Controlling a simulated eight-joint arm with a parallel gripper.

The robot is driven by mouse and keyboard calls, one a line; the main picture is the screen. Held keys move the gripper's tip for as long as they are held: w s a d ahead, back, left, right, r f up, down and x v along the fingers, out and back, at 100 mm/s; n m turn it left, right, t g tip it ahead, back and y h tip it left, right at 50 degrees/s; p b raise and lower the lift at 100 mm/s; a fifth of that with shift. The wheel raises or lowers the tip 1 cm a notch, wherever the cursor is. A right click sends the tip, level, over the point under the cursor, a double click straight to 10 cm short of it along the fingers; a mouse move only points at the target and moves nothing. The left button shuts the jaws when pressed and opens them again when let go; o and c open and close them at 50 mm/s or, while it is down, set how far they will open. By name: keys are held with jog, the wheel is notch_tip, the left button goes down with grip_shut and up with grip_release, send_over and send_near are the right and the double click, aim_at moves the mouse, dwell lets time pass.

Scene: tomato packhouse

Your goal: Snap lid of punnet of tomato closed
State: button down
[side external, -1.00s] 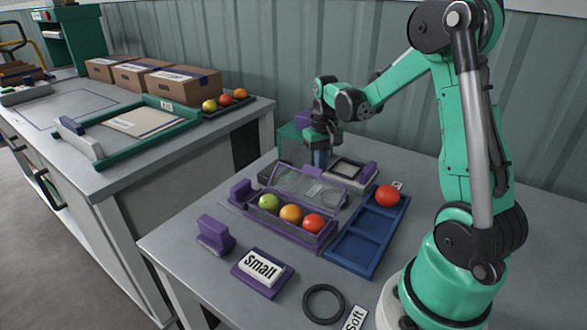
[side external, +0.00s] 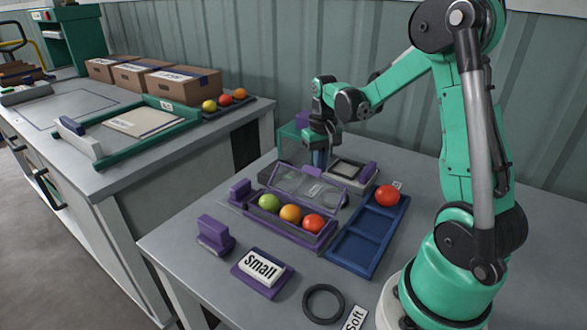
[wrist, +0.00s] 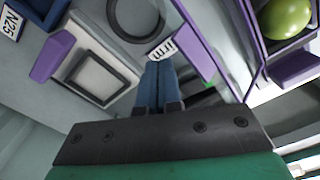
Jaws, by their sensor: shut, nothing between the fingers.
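The clear punnet (side external: 278,230) with purple edging sits on the grey table, holding a green, an orange and a red tomato in a row. Its clear lid (side external: 292,181) stands open, tilted up along the far side. My gripper (side external: 319,161) is behind the lid, fingers pointing down, shut and empty. In the wrist view the blue fingers of my gripper (wrist: 157,85) are together, beside the lid's purple edge (wrist: 193,40). The green tomato (wrist: 287,18) shows beyond the lid. Whether the fingers touch the lid cannot be told.
A blue compartment tray (side external: 362,240) with one red tomato (side external: 387,196) lies right of the punnet. A grey device with a square frame (side external: 350,169) stands close to my gripper. A purple block (side external: 215,234), a "Small" sign (side external: 262,266) and a dark ring (side external: 323,304) lie in front.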

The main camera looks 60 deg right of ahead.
jog(key=shift+a+r, duration=0.35)
jog(key=shift+a, duration=0.85)
jog(key=shift+a+r, duration=0.3)
jog(key=shift+a, duration=0.95)
jog(key=shift+a+r, duration=0.35)
jog(key=shift+a, duration=0.85)
jog(key=shift+r, duration=0.15)
notch_tip(320, 180, up, 8)
jog(key=s+a+f+n+t, duration=0.2)
jog(key=a+n+t, duration=0.4)
jog(key=a, duration=0.5)
jog(key=shift+s+t, duration=0.5)
jog(key=shift+t, duration=0.1)
